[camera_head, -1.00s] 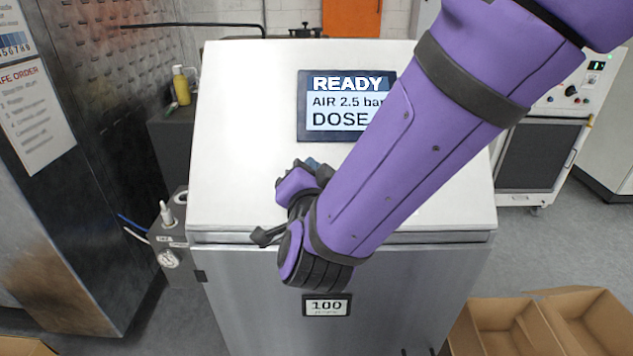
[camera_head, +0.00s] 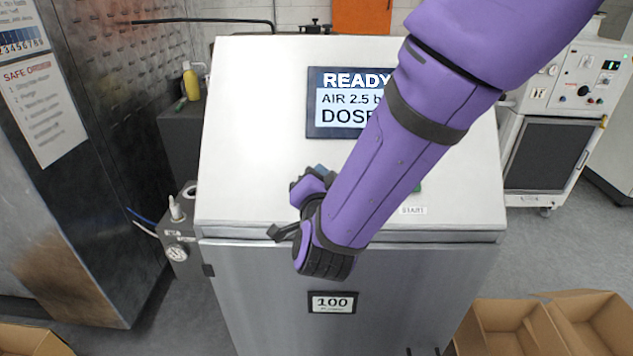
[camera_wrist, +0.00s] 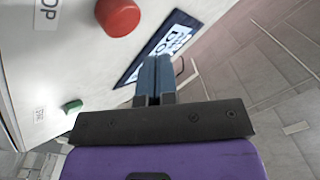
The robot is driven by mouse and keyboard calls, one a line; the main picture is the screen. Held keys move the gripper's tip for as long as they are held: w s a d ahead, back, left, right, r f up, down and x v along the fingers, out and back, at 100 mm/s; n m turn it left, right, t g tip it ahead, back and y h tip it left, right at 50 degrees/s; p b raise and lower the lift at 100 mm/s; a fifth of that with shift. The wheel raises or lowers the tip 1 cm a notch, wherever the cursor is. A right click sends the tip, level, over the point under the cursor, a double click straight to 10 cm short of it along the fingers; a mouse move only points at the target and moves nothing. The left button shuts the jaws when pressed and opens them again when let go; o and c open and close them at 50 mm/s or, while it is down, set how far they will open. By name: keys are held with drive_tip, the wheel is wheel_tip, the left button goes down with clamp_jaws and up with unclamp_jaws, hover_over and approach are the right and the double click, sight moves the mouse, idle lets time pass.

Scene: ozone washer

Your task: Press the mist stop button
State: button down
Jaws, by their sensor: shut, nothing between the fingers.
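A round red button (camera_wrist: 118,17) stands out from the white panel at the top of the wrist view. In the head view the red button is hidden, probably behind my arm. My gripper (camera_wrist: 155,76) is shut and empty, its blue fingertips to the lower right of the red button and apart from it in the wrist view. In the head view my gripper (camera_head: 320,169) is over the white sloped panel (camera_head: 250,150), left of my forearm. Whether it touches the panel is unclear.
A green button (camera_wrist: 72,106) sits on the same panel; its START label (camera_head: 413,211) shows right of my forearm. The display (camera_head: 338,105) reads READY and is partly covered by my arm. Cardboard boxes (camera_head: 480,313) stand at lower right. The panel's left side is clear.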

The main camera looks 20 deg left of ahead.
drive_tip(key=shift+w+a+f, duration=0.15)
drive_tip(key=shift+w+f, duration=0.6)
drive_tip(key=shift+f, duration=0.05)
drive_tip(key=shift+w, duration=0.1)
idle(1.5)
drive_tip(key=shift+w+a+f, duration=0.1)
drive_tip(key=shift+w+f, duration=0.1)
drive_tip(key=shift+f, duration=0.1)
drive_tip(key=shift+w+f, duration=0.3)
drive_tip(key=shift+w, duration=0.05)
idle(1.0)
drive_tip(key=shift+s+r, duration=0.6)
drive_tip(key=shift+s, duration=0.05)
drive_tip(key=shift+r, duration=0.1)
drive_tip(key=shift+s+d+r, duration=0.25)
drive_tip(key=shift+s+r, duration=0.6)
drive_tip(key=shift+s+d+r, duration=0.25)
drive_tip(key=shift+s+r, duration=0.6)
